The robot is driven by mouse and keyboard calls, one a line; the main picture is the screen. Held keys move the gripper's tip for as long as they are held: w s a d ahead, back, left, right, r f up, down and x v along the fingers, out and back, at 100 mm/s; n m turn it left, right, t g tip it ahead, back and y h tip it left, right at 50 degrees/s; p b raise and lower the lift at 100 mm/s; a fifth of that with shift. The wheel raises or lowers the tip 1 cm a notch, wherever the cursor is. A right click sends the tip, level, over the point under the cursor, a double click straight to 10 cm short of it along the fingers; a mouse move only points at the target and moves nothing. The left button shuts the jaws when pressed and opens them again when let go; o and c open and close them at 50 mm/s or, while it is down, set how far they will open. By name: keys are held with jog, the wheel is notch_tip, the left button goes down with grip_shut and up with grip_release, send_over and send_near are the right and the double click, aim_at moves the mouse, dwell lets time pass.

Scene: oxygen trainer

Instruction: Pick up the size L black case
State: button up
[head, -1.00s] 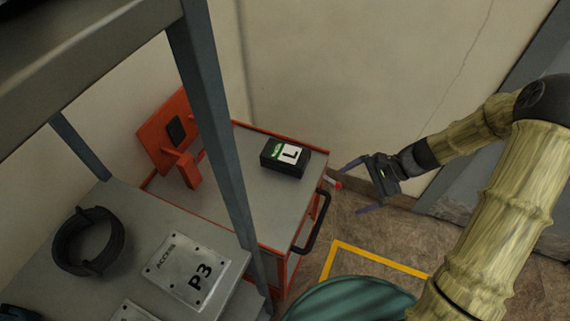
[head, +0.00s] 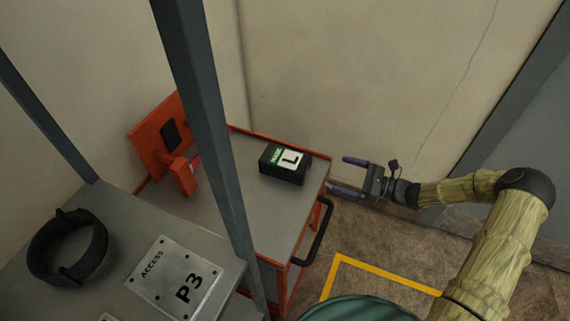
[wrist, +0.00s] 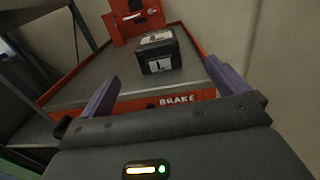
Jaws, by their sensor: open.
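The black case (head: 285,163) has a white label with an L and a green strip. It sits on the grey top of a red cart (head: 245,209), near the cart's right edge. My gripper (head: 347,175) is open and empty, just beyond the cart's right edge, with its fingers pointing left toward the case. In the wrist view the case (wrist: 159,51) stands ahead, between and beyond the two purple fingers (wrist: 168,97). A gap remains between the fingertips and the case.
A red stand (head: 166,143) rises at the cart's back left. The cart has a black handle (head: 319,231) at the front right. A grey shelf post (head: 207,120) stands in front of the cart. A shelf holds a black ring (head: 68,247) and a P3 plate (head: 177,278).

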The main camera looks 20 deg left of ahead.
jog(key=p, duration=0.2)
send_near(293, 160)
jog(key=a, duration=0.3)
jog(key=w+a, duration=0.1)
jog(key=a, duration=0.1)
jog(key=shift+f, duration=0.25)
jog(key=shift+s+a+f+p, duration=0.1)
jog(key=shift+a+p, duration=0.4)
jog(key=shift+a, duration=0.8)
jog(key=shift+s+a+f+p, duration=0.1)
jog(key=shift+a+p, duration=0.4)
jog(key=shift+a, duration=0.85)
jog(key=shift+r, duration=0.1)
